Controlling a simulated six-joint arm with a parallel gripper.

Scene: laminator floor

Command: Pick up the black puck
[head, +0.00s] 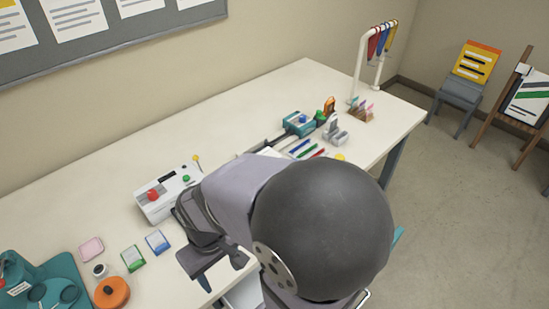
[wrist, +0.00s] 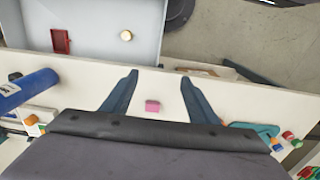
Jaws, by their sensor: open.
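I cannot make out a black puck for certain in either view. My gripper (head: 222,270) is over the front edge of the white table in the head view, partly hidden by my own arm. In the wrist view, its two blue-grey fingers (wrist: 160,77) are spread apart with nothing between their tips. A small pink block (wrist: 152,106) shows beyond and between the fingers, on the pale tabletop and apart from them. My large dark arm joint hides part of the table's front in the head view.
The table (head: 95,185) holds a white box with a red button (head: 153,195), green and blue packs (head: 133,258), an orange disc (head: 112,292) and a teal machine (head: 60,275). A rack (head: 358,60) stands at the far end. The table's back middle is clear.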

